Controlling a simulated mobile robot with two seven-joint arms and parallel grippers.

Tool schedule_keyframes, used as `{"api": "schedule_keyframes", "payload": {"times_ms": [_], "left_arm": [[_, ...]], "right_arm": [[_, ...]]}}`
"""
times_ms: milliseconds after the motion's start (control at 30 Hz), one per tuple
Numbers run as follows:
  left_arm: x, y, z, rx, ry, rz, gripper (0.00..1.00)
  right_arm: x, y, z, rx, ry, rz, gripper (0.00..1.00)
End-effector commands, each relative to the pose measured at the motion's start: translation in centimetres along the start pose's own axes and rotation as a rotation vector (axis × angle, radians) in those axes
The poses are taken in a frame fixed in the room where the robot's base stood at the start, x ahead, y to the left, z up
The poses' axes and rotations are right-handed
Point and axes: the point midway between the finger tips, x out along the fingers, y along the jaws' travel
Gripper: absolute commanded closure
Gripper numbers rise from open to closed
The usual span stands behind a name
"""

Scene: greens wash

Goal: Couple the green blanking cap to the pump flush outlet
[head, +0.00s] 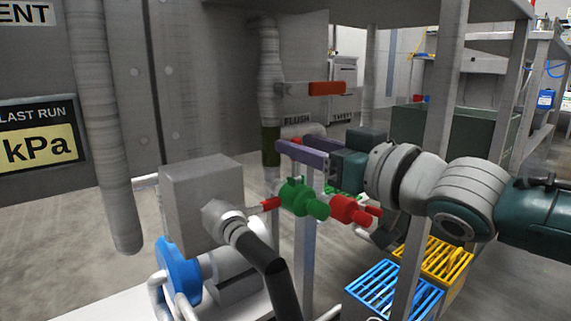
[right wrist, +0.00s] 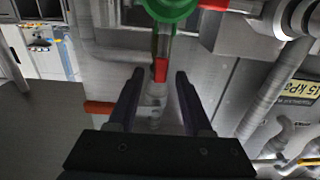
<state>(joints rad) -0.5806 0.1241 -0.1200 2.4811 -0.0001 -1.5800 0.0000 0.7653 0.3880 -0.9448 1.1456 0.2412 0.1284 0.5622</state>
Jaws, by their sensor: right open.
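A bright green, stubby, cap-like part (head: 299,197) with red arms shows in the head view, just right of the grey pump box (head: 205,190). Its green ring (right wrist: 168,8) is at the top edge of the right wrist view. A metal stem with a red end (right wrist: 160,70) shows between my fingertips there; I cannot tell its depth. My right gripper (right wrist: 160,75) is open, above the green part in the head view, with its purple finger (head: 300,152) showing. I cannot tell which fitting is the flush outlet, or whether the green part is seated. My left gripper is out of view.
A grey pipe (head: 268,62) with a red lever (head: 327,88) stands by a FLUSH label (head: 297,120). A red cap-like part (head: 350,210) is close to the green one. A black hose (head: 260,255) leaves the pump. Blue (head: 385,290) and yellow (head: 437,258) crates stand below.

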Motion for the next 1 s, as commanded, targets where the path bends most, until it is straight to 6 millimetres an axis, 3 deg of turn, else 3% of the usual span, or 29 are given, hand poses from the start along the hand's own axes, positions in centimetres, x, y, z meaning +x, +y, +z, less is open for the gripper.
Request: {"api": "schedule_keyframes", "payload": {"times_ms": [33,200,533,900,1000], "left_arm": [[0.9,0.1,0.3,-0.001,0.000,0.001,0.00],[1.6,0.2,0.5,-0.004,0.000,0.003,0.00],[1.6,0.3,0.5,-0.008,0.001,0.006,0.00],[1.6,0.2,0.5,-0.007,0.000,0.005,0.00],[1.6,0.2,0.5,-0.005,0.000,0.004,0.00]], "right_arm": [[0.7,0.0,0.5,0.000,0.001,0.000,0.50],[1.9,0.0,0.2,-0.001,-0.001,0.001,0.50],[2.1,0.0,0.0,0.001,-0.001,0.000,0.51],[2.1,0.0,0.0,0.001,-0.001,0.001,0.93],[2.1,0.0,0.0,0.001,-0.001,0.001,1.00]]}}
